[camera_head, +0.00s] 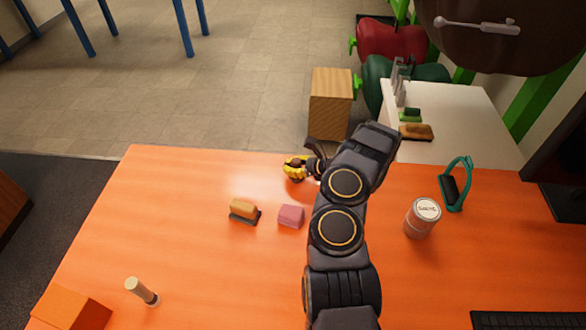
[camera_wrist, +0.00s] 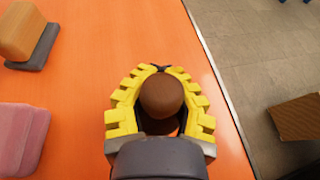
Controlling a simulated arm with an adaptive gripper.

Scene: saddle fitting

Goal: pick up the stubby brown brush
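The stubby brown brush (camera_wrist: 162,95) shows as a rounded brown knob between the yellow fingers of my gripper (camera_wrist: 160,72) in the wrist view. The fingers curve around it on both sides and their tips come close together beyond it. My gripper appears shut on it. The brush's lower part is mostly hidden. In the head view, my gripper (camera_head: 294,168) is near the table's far edge, with a bit of brown (camera_head: 296,162) inside the yellow fingers. I cannot tell whether the brush touches the table.
On the orange table (camera_head: 180,240) are a wood-backed brush (camera_head: 243,210), a pink block (camera_head: 291,215), a pale-topped cylinder (camera_head: 142,291), an orange box (camera_head: 70,310), a tin (camera_head: 422,217) and a teal stirrup-like loop (camera_head: 456,184). A white side table (camera_head: 470,130) stands behind right.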

